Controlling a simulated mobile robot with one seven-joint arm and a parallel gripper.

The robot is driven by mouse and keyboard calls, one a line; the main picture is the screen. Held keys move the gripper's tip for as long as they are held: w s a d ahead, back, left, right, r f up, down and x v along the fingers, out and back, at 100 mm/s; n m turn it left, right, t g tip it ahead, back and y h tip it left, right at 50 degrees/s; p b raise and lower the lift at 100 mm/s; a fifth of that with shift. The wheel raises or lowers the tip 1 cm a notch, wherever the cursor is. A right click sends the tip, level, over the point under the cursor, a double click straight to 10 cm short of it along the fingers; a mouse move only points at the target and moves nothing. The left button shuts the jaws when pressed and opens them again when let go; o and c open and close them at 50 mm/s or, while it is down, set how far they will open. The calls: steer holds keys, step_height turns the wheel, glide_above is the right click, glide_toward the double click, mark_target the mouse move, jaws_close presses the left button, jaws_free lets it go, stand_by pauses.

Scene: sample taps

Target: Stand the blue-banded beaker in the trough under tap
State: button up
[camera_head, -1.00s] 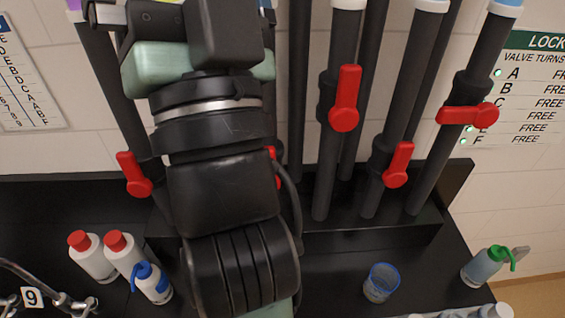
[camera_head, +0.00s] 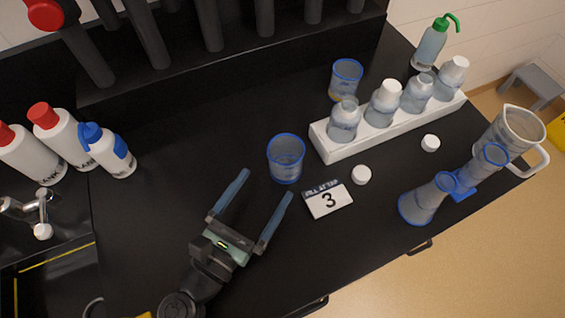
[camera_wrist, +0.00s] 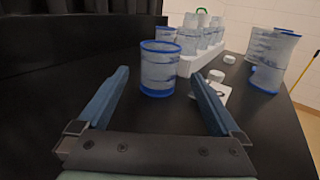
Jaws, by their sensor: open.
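A clear beaker (camera_head: 286,158) with a blue rim stands upright on the black bench; the wrist view shows this beaker (camera_wrist: 160,68) with a blue band round its base. A second blue-rimmed beaker (camera_head: 346,78) stands further back, with a yellowish base. My gripper (camera_head: 266,184) is open and empty, low over the bench. Its fingers point at the nearer beaker, which sits just beyond and between the fingertips, apparently untouched. The dark trough (camera_head: 250,62) runs along the back under the black tap pipes; its inside is hard to see. A card (camera_head: 327,199) reads "Fill at tap 3".
A white rack (camera_head: 335,150) with several bottles stands right of the beaker. White caps (camera_head: 361,175), flasks (camera_head: 425,200) and a jug (camera_head: 512,132) are further right. White bottles (camera_head: 60,135) and a sink fixture (camera_head: 38,212) are at left. Bench left of the beaker is clear.

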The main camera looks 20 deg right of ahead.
mark_target(294, 143)
steer(key=p+x, duration=0.1)
steer(key=x, duration=0.6)
steer(key=shift+r, duration=0.15)
steer(key=shift+f+p+x, duration=0.15)
steer(key=shift+p+x, duration=0.35)
steer(key=shift+x, duration=0.9)
steer(key=shift+f+p+x, duration=0.2)
steer(key=shift+p+x, duration=0.25)
steer(key=shift+x, duration=0.9)
steer(key=shift+r, duration=0.1)
steer(key=c, duration=1.3)
